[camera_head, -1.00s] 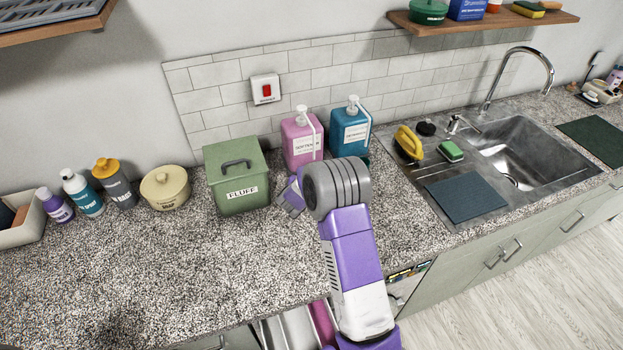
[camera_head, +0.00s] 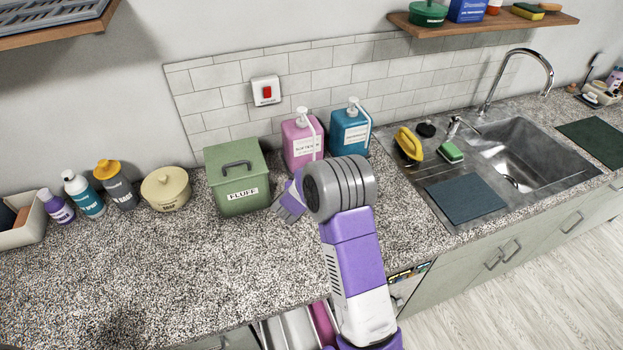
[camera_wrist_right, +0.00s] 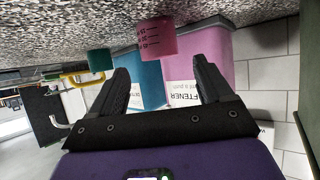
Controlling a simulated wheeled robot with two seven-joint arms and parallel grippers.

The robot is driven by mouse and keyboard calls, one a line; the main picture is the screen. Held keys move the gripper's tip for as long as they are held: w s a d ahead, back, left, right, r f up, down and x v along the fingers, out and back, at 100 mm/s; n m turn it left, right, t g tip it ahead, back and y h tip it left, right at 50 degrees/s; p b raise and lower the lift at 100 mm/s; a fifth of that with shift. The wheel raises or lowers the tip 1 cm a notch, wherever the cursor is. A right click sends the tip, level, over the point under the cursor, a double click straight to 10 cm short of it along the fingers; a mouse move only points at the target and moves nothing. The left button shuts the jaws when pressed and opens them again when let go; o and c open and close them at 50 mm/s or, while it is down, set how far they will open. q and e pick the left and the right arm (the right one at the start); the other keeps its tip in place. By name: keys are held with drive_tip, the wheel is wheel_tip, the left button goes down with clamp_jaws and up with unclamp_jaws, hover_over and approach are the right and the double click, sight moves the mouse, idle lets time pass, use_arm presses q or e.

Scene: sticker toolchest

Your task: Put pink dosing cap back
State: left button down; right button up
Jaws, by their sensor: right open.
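The pink dosing cap (camera_wrist_right: 158,38) shows in the right wrist view, which is upside down. It is a small cup with dark measuring marks, on the counter in front of the pink softener bottle (camera_wrist_right: 238,78). That bottle, with a white pump and label, stands against the tiles in the head view (camera_head: 302,143). My right gripper (camera_wrist_right: 162,72) is open and empty, its fingers pointing toward the cap but apart from it. My left gripper is not in view.
A blue pump bottle (camera_head: 350,130) stands right of the pink one, with a teal cap (camera_wrist_right: 101,60) near it. The green fluff box (camera_head: 238,178) is close left of my gripper. The counter's front left (camera_head: 130,270) is clear; the sink (camera_head: 535,155) is right.

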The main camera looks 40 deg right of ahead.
drive_tip(key=p+v, duration=0.1)
drive_tip(key=v, duration=0.7)
drive_tip(key=shift+s+a+r, duration=0.1)
drive_tip(key=shift+r, duration=0.05)
